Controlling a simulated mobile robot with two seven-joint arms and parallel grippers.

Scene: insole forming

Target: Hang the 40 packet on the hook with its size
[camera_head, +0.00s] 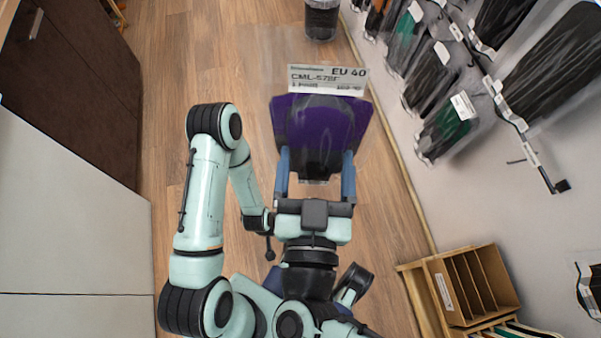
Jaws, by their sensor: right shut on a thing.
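The EU 40 packet (318,125) is a clear bag with a dark purple insole and a white header card that reads "EU 40". It is held up over the floor, header card toward the top of the view. My right gripper (316,172) is shut on the packet's lower part, with a blue finger at each side. A row of hooks with small white tags runs along the right wall, many carrying packets. One black-tipped hook (549,175) at the near end shows no packet. The hook tags are too small to read. My left gripper is not in view.
Hung packets (447,128) with green and dark insoles stick out from the right wall. A wooden rack (466,285) stands at lower right. A dark bin (321,18) is at the top. A dark cabinet (85,90) is at left. The wooden floor between is clear.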

